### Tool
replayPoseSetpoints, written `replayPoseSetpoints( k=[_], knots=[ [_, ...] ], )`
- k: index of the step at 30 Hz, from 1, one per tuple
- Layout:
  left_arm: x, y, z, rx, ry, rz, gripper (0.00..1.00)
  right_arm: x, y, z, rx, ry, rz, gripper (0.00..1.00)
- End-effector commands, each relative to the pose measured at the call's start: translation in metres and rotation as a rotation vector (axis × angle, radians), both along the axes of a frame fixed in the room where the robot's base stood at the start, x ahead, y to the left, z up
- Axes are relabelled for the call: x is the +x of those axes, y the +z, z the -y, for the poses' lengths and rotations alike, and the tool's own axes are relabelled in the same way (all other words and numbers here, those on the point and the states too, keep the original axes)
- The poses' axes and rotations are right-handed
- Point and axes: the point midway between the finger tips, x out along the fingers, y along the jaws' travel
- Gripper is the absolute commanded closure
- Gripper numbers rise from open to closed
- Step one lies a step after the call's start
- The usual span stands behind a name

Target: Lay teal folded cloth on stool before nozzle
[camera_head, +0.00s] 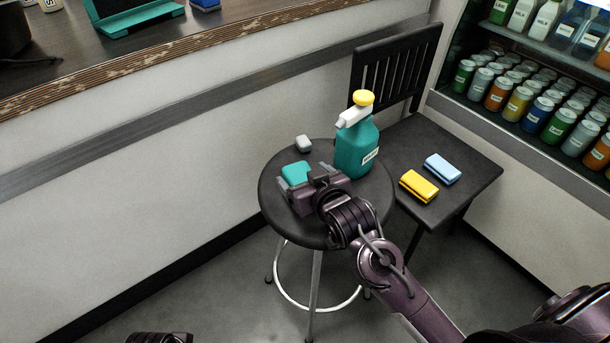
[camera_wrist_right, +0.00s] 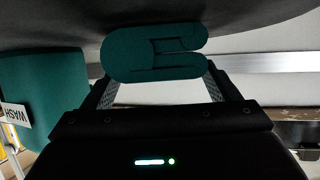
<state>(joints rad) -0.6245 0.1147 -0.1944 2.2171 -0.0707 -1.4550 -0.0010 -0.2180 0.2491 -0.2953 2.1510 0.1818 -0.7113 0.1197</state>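The teal folded cloth (camera_head: 296,172) lies on the black round stool (camera_head: 272,207), left of the spray bottle and on the side its nozzle faces. My right gripper (camera_head: 305,177) is low over the seat at the cloth, its fingers spread wide. In the right wrist view the cloth (camera_wrist_right: 125,52) shows its folded end at the fingertips (camera_wrist_right: 160,82); whether they touch it is unclear. The teal spray bottle (camera_head: 357,150), with white nozzle (camera_head: 349,116) and yellow cap, stands upright on the stool. My left gripper (camera_head: 160,338) barely shows at the bottom edge, fingers hidden.
A small grey-white object (camera_head: 303,144) sits at the stool's back rim. A black chair (camera_head: 470,165) right of the stool holds a yellow folded cloth (camera_head: 418,186) and a light-blue one (camera_head: 442,169). A wall and counter (camera_head: 130,50) stand left, a stocked cooler (camera_head: 540,100) right.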

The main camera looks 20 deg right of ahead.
Motion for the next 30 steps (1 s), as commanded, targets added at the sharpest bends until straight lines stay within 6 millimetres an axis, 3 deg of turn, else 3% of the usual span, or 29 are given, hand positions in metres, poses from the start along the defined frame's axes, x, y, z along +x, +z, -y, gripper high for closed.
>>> replayPoseSetpoints(
  k=[7, 12, 20, 24, 30],
  knots=[
    [0.0, -0.001, 0.0, 0.001, 0.0, 0.0, 0.64, -0.001, -0.006, -0.001, -0.002, 0.001, -0.013, 0.19],
    [0.001, -0.002, 0.0, -0.001, -0.001, 0.003, 0.64, -0.002, 0.009, 0.0, -0.001, 0.001, -0.009, 0.19],
    [-0.003, 0.004, -0.004, 0.011, 0.01, -0.025, 0.64, -0.058, 0.032, 0.006, -0.001, 0.002, -0.011, 0.19],
    [0.0, -0.015, -0.006, 0.014, 0.017, -0.03, 0.64, -0.087, 0.044, 0.01, 0.0, 0.003, -0.011, 0.19],
    [0.006, -0.052, -0.008, 0.011, 0.032, -0.019, 0.64, -0.1, 0.052, 0.012, -0.002, 0.001, -0.009, 0.19]
  ],
)
